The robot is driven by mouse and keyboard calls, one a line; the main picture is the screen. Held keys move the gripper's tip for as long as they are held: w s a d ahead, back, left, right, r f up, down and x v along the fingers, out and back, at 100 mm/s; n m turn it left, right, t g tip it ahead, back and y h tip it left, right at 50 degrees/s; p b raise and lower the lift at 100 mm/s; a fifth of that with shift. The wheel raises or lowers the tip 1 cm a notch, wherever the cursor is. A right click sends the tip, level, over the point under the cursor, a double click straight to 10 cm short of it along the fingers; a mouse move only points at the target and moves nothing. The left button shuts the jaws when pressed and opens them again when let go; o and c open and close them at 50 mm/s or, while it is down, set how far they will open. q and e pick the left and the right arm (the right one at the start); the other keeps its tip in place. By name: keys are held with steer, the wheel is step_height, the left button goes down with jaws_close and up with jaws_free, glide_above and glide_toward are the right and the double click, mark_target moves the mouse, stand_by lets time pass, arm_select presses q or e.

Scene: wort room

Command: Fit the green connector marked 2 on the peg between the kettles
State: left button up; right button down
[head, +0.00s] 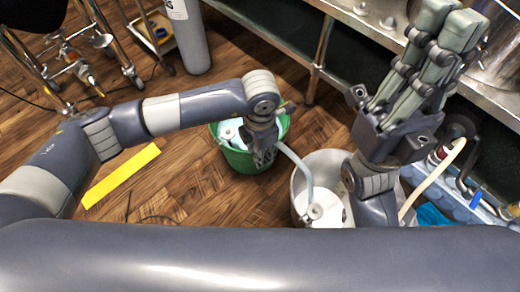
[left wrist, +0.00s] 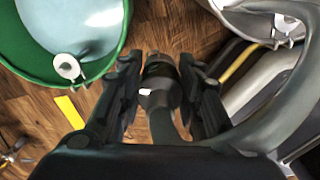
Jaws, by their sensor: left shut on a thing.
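My left gripper (head: 264,155) reaches down over the right part of a green bucket. In the left wrist view its fingers (left wrist: 160,75) are shut on a dark round fitting (left wrist: 160,88) with a small white mark. No number or green colour can be read on the fitting. My right gripper (head: 448,22) is raised at the upper right, fingers upward and close together; whether they are open is unclear. A shiny steel kettle (head: 497,55) stands partly in view behind it. I cannot make out the peg between the kettles.
The green bucket (head: 232,158) holds pale liquid. A steel pot (head: 300,180) stands right of it, with a pale hose (head: 301,168) running into it. A steel bench (head: 355,22) runs along the back right. A gas cylinder (head: 188,40) and trolley stand at the back left. Yellow floor tape (head: 120,175) marks open floor.

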arm_select(q)
steer(key=shift+r+p, duration=0.9)
steer(key=shift+r, duration=0.65)
